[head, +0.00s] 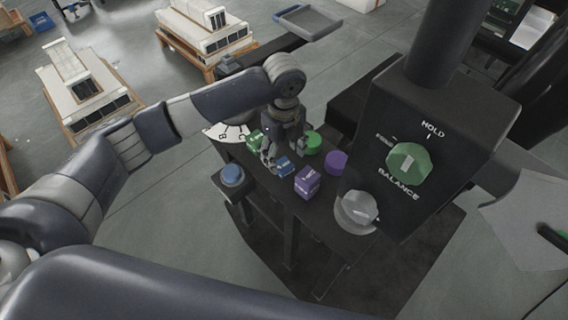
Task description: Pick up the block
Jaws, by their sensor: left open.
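My left gripper (284,154) points down over the small dark table (262,178), with its fingers apart. A blue block (284,168) lies right by the fingertips; I cannot tell whether they touch it. A green block (254,141) sits to the left of the gripper, partly hidden by it. A purple block (307,181) with white marks stands to the right, nearer the table's front. My right gripper is out of view.
A green disc (313,139) and a purple disc (336,161) lie behind the blocks. A dark control box (440,150) with a green knob (408,160) rises at the right. A blue button (232,174) stands at the table's left edge.

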